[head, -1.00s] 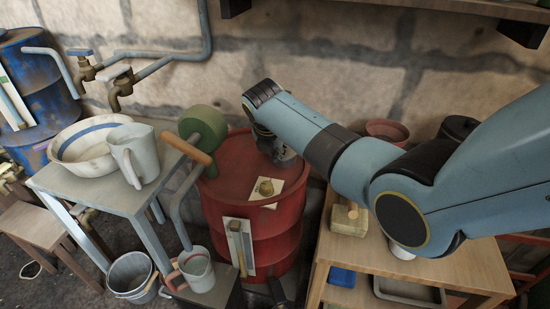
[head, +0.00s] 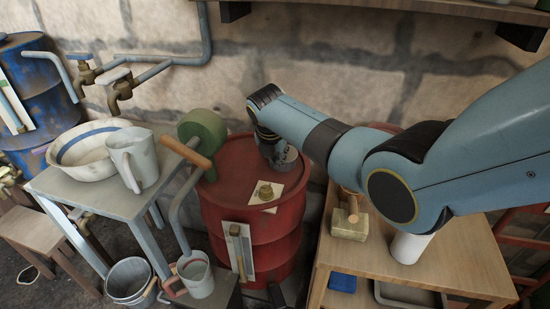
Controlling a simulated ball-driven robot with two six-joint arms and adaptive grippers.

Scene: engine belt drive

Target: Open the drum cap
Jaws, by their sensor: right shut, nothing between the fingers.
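The red drum (head: 249,210) stands upright against the wall in the middle of the head view. A small brass-coloured cap (head: 264,191) sits on a pale paper label on the drum's top. My right arm comes in from the right, and its gripper (head: 285,161) hangs over the far right part of the drum top, behind and right of the cap and apart from it. The right gripper is shut and empty; its fingertips are small and partly hidden by its own wrist. My left gripper is not in view.
A green round-ended pump with a wooden handle (head: 186,151) rises at the drum's left. A grey table (head: 107,195) holds a basin (head: 92,150) and a jug (head: 138,162). A wooden bench (head: 340,254) with a block (head: 349,224) stands at right.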

